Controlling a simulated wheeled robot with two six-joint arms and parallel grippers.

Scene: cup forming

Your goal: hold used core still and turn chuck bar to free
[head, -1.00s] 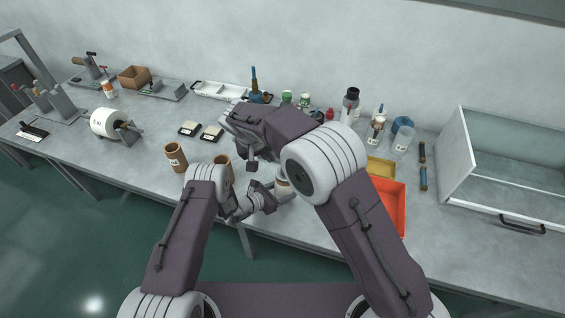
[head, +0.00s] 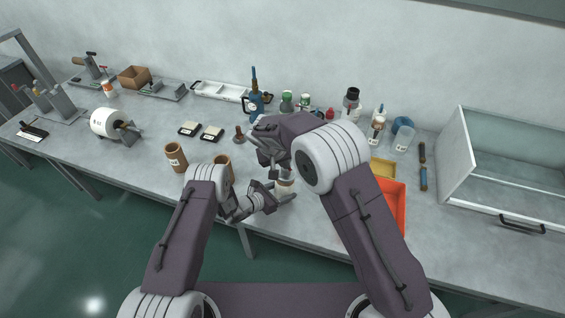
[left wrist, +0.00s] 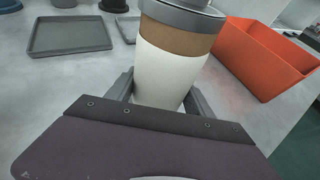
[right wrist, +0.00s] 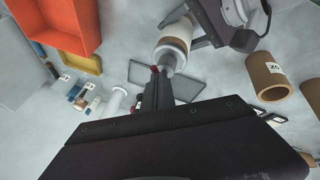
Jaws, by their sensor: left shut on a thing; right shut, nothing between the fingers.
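The used core (left wrist: 165,72), white with a brown band, stands between the fingers of my left gripper (left wrist: 160,95) in the left wrist view. A grey chuck (left wrist: 185,15) caps it, cut off by the frame's top. In the head view the core (head: 285,187) shows partly below my right gripper (head: 276,168). In the right wrist view my right gripper (right wrist: 158,85) is shut and empty, its tips close to the grey chuck (right wrist: 169,56). A small red tip (right wrist: 154,68) shows by the fingertips; I cannot tell whether it belongs to the chuck bar or whether they touch.
An orange-red bin (head: 392,205) and a yellow tray (head: 381,168) lie right of the core. Two brown tubes (head: 176,157) (head: 223,166) stand to the left. A blue torch-like tool (head: 254,103) and several bottles stand behind. A flat grey tray (left wrist: 70,35) lies beyond the core.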

